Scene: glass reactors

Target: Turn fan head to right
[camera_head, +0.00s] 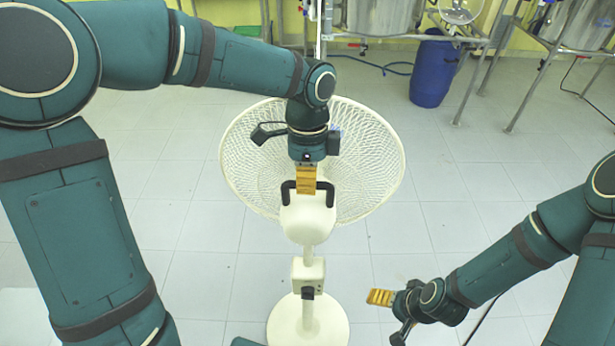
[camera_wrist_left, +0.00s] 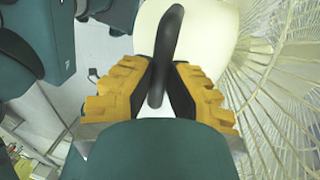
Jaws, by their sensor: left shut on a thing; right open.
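A white pedestal fan stands on the floor, with its round wire cage (camera_head: 370,170) facing away from me and its white motor head (camera_head: 308,219) toward me. A black handle (camera_head: 328,192) arches over the head. My left gripper (camera_head: 306,190) reaches down from above and is shut on the handle; in the left wrist view the yellow-padded fingers (camera_wrist_left: 160,88) close on the black handle (camera_wrist_left: 169,40). The gripper hides part of the handle and cage. My right gripper (camera_head: 381,297) is open and empty, low at the right, apart from the fan.
The fan's pole carries a white control box (camera_head: 308,275) above a round white base (camera_head: 330,325). A blue barrel (camera_head: 434,70) and metal frames (camera_head: 490,60) stand at the back right. The tiled floor around the fan is clear.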

